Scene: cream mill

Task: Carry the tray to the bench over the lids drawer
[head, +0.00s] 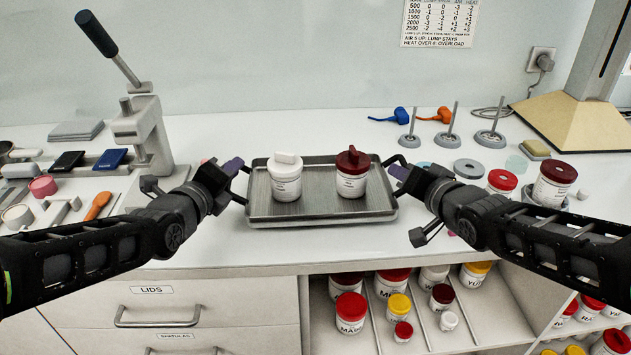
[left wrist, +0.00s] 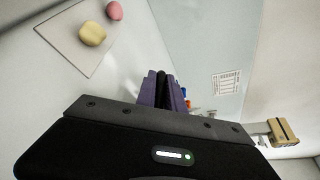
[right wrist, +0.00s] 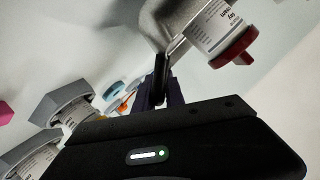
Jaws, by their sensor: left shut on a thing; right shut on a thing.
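A grey metal tray (head: 318,207) carries a white-lidded jar (head: 286,184) and a dark-red-lidded jar (head: 351,186), both upright. It is above the bench in the middle of the head view; I cannot tell whether it touches the bench. My left gripper (head: 238,168) is shut on the tray's left handle. My right gripper (head: 398,171) is shut on its right handle (right wrist: 160,78). The lids drawer (head: 225,293) is closed, at lower left under the bench. The tray's left part is over the drawer's right end, its right part over the open shelves.
A grey lever press (head: 142,130) stands left of the tray. Dark and blue pads (head: 110,159) and an orange-handled tool (head: 98,205) lie farther left. Jars (head: 552,184), stands (head: 447,139) and a beige-based machine (head: 572,122) occupy the right. Bare bench (head: 225,245) shows in front.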

